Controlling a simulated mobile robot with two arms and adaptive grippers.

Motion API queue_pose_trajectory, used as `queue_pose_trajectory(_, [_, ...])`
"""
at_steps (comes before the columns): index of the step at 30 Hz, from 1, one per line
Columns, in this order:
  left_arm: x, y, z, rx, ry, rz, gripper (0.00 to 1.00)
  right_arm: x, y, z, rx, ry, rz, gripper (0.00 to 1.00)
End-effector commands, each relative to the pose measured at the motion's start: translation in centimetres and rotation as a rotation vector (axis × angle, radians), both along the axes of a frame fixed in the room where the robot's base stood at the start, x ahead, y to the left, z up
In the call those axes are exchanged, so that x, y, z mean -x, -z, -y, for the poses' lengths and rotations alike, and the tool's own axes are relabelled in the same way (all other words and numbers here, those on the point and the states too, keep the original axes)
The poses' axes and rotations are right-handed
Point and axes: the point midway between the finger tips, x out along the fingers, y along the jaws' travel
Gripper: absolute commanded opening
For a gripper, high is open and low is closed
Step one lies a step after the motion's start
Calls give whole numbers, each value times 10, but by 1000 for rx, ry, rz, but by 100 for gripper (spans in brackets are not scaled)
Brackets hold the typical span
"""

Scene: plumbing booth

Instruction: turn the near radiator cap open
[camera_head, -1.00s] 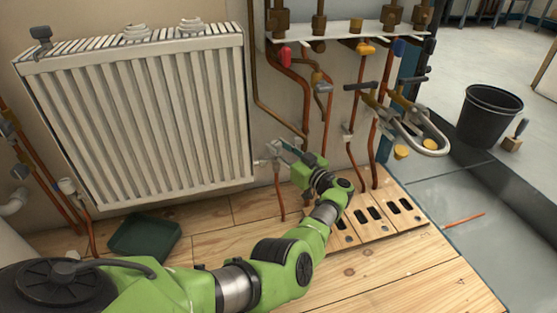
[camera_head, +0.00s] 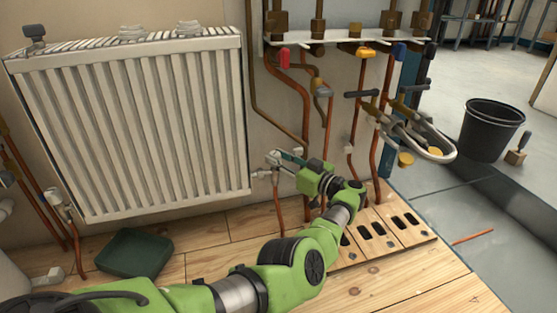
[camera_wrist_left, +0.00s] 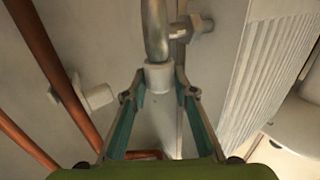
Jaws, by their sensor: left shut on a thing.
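The white radiator (camera_head: 135,125) hangs on the wall at the left. A valve with a pale cap sits at its lower right corner, where my left gripper (camera_head: 288,158) reaches in from the right. In the left wrist view the pale cap (camera_wrist_left: 158,77) is between the two teal-lined fingers of the left gripper (camera_wrist_left: 160,88), which are closed on its sides. A curved metal pipe (camera_wrist_left: 155,30) runs up from the cap. In the head view the gripper partly hides the cap. My right gripper is not in view.
Copper pipes (camera_head: 300,95) run down the wall right of the radiator under a white manifold shelf (camera_head: 340,40). A slotted wooden board (camera_head: 400,243) lies on the floor near my arm. A green tray (camera_head: 135,253) lies below the radiator. A black bucket (camera_head: 487,130) stands at the right.

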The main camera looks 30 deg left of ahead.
Motion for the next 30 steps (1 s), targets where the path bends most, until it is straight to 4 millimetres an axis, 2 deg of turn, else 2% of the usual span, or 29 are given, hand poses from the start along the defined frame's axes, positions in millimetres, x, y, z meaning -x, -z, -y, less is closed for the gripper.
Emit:
queue_pose_trajectory(2, [0,1,0,1,1,-1,4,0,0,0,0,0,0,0])
queue_pose_trajectory(3, [0,1,0,1,1,-1,36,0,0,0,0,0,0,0])
queue_pose_trajectory(4, [0,0,0,1,1,-1,43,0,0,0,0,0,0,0])
queue_pose_trajectory(16, [0,1,5,1,2,0,43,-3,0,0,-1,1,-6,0])
queue_pose_trajectory(27, [10,1,61,2,4,0,43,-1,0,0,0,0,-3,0])
queue_pose_trajectory(30, [12,0,70,1,2,0,43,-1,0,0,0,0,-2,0])
